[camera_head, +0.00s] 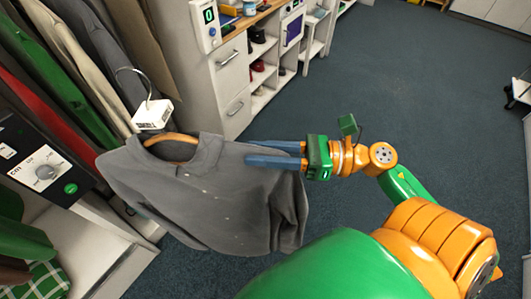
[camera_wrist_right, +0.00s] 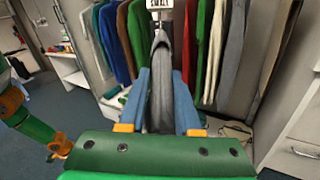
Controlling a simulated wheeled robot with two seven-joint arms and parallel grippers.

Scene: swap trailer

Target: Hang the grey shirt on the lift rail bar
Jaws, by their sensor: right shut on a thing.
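The grey shirt (camera_head: 215,190) hangs on an orange-brown hanger (camera_head: 174,140), with a metal hook (camera_head: 143,84) and a white tag (camera_head: 152,115) above the collar. My right gripper (camera_head: 249,153) is shut on the shirt at its right-hand shoulder, and its blue fingers lie on either side of the cloth. In the right wrist view the shirt (camera_wrist_right: 161,95) shows edge-on between the fingers, with the tag (camera_wrist_right: 159,4) above. The hook appears free in front of the hanging garments. The lift rail bar cannot be made out.
Several garments (camera_head: 75,55) hang close together at the left, behind the shirt. A control panel with a dial (camera_head: 44,170) stands at the lower left. A white cabinet with drawers (camera_head: 232,85) stands behind the shirt. The blue floor (camera_head: 390,100) at the right is open.

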